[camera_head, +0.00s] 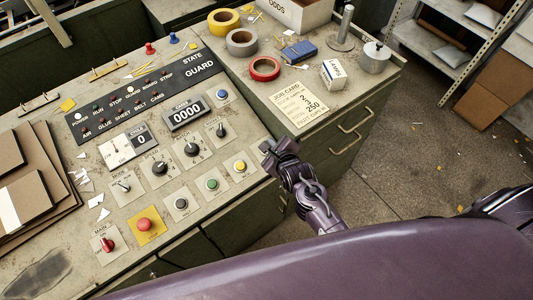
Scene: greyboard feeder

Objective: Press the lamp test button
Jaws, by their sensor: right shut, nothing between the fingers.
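The control panel (135,185) slopes across the left half of the head view. It carries a blue button (222,95), a yellow button (240,166), a green button (212,184) and a dark-centred button (181,203). Their labels are too small to read, so I cannot tell which is the lamp test button. A black lamp strip (148,94) lies above, marked POWER, RUN, STOP and more. My right gripper (271,150) is shut and empty, just right of the yellow button and near the panel's right edge; I see no contact. My left gripper is not in view.
A red mushroom button (144,224) on a yellow plate and a red main switch (108,244) sit low on the panel. Several knobs fill its middle. Tape rolls (264,68), a job card (300,103) and a metal canister (374,57) stand on the bench behind.

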